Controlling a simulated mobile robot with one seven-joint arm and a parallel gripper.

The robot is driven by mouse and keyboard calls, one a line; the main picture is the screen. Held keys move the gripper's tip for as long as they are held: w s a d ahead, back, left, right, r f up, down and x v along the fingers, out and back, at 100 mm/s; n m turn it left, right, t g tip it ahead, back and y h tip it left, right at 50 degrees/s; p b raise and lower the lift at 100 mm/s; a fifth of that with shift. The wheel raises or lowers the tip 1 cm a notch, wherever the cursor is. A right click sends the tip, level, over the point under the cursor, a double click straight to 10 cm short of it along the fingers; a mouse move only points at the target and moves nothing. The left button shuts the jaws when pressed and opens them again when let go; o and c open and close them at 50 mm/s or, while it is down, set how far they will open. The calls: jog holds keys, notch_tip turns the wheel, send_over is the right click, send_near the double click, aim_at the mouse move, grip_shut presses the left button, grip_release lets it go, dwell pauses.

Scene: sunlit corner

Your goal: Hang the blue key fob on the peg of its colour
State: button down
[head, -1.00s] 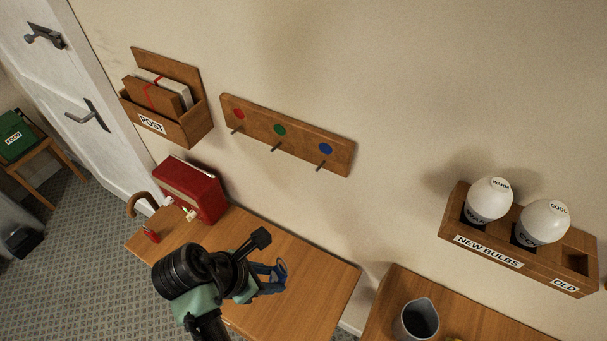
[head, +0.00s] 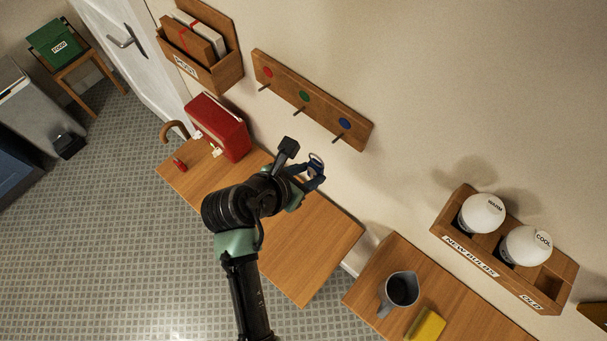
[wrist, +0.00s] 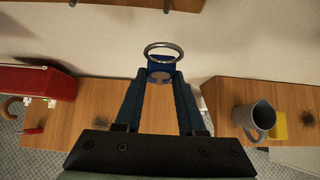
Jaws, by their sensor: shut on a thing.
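My gripper (head: 309,181) is shut on the blue key fob (head: 317,169), which shows in the wrist view (wrist: 159,76) between the fingertips with its metal ring standing out beyond them. The fob is held in the air over the wooden table, apart from the wall. The peg board (head: 320,105) is on the wall beyond the gripper, with red, green and blue dots, each with a dark peg below it. The blue dot (head: 344,124) is at the right end, and its peg (head: 336,139) is bare. In the wrist view only the board's lower edge shows at the top.
A post box (head: 215,76) hangs left of the board. A bulb rack (head: 497,262) is at right. A grey jug (head: 400,290) and yellow sponge (head: 425,324) stand on the right table.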

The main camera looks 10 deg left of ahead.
aim_at(317, 163)
jog(key=shift+w+d+f+b, duration=0.1)
jog(key=shift+w+d+b, duration=0.15)
jog(key=shift+w+d, duration=0.5)
jog(key=shift+w+d+f+b, duration=0.15)
jog(key=shift+w+d, duration=0.3)
jog(key=shift+w, duration=0.55)
jog(key=shift+w+d+f, duration=0.15)
jog(key=shift+w+d, duration=0.15)
jog(key=shift+w, duration=0.2)
jog(key=shift+w+d+f, duration=0.15)
jog(key=shift+w+d, duration=0.15)
jog(key=shift+w, duration=0.15)
jog(key=shift+f, duration=0.15)
jog(key=shift+c, duration=2.1)
grip_release()
